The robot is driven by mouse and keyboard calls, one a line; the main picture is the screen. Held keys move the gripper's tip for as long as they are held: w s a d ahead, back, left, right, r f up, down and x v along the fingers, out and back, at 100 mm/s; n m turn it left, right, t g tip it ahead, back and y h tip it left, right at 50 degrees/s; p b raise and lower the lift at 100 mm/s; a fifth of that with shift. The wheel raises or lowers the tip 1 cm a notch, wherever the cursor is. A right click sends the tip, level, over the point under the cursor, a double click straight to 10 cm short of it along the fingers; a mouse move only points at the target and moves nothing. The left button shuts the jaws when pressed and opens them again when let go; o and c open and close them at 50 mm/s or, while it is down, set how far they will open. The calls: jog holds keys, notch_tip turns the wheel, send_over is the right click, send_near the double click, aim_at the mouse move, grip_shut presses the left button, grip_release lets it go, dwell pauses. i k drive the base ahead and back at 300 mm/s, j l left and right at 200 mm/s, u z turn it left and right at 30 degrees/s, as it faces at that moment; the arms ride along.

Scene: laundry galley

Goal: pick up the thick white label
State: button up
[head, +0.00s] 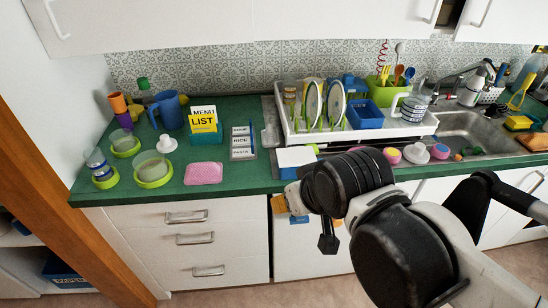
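The top label (241,131) reads SOUP, the middle one (242,142) reads RICE, and the bottom one (243,154) reads PASTA. I cannot tell from here which is the thick white label. My gripper (328,241) seems to hang in front of the counter's front edge, right of and below the labels. My arm hides much of it, and its finger opening does not show clearly.
A pink sponge (203,173) lies left of the labels, near the front edge. A MENU LIST box (204,124) and blue jug (167,109) stand behind. A white dish rack (355,134) is at the right. Green counter (222,165) is bare between sponge and labels.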

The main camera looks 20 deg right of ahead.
aim_at(249, 152)
jog(key=i+z, duration=0.8)
jog(key=z, duration=0.15)
